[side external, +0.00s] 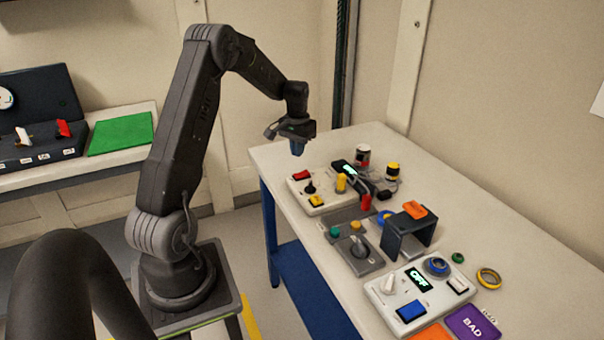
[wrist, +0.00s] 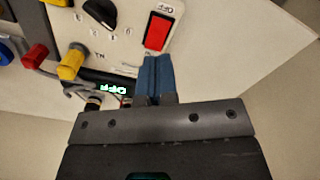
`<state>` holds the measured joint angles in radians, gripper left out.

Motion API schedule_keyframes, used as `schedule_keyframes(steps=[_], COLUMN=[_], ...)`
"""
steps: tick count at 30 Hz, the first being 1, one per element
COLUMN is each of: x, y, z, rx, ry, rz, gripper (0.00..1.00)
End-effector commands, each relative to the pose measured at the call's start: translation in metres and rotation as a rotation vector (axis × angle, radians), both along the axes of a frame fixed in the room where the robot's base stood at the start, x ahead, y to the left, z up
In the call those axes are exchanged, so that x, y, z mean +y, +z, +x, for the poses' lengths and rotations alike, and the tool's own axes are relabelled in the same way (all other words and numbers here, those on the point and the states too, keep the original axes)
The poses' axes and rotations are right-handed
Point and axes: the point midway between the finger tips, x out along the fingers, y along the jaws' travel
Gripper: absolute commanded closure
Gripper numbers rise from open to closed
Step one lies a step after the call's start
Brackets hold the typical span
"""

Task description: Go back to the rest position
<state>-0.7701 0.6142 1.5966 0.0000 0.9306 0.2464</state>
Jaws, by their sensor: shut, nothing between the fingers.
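My gripper (side external: 297,148) hangs above the far left end of the white table, pointing down, clear of the panels below it. In the wrist view its blue fingers (wrist: 156,75) are together with nothing between them. The fingertips appear just below a red rocker switch (wrist: 157,32) marked OFF. That switch belongs to a white control panel (side external: 322,207), which also carries a black knob (side external: 310,187) and a yellow button (side external: 317,201).
The table (side external: 290,150) holds several devices: a grey panel (side external: 352,262), a dark stand (side external: 408,238) with an orange piece, and a white box (side external: 385,305) with an OFF display. A purple BAD card (side external: 472,322) lies at the front right. A green mat (side external: 122,133) lies on the left bench.

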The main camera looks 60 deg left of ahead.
Motion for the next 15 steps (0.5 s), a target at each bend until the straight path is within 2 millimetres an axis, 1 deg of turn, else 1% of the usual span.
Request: schedule_keyframes(steps=[6,8,9,11,14,15], x=[0.0,-0.003,-0.007,-0.02,-0.054,-0.072], y=[0.0,0.003,0.008,0.019,0.05,0.064], z=[0.0,0.001,0.002,0.005,0.009,0.009], rx=[0.0,-0.003,-0.008,-0.018,-0.049,-0.067], ry=[0.0,-0.004,-0.01,-0.027,-0.07,-0.091], rz=[0.0,0.003,0.007,0.016,0.042,0.055], gripper=[1.0,1.0,1.0,1.0,1.0,1.0])
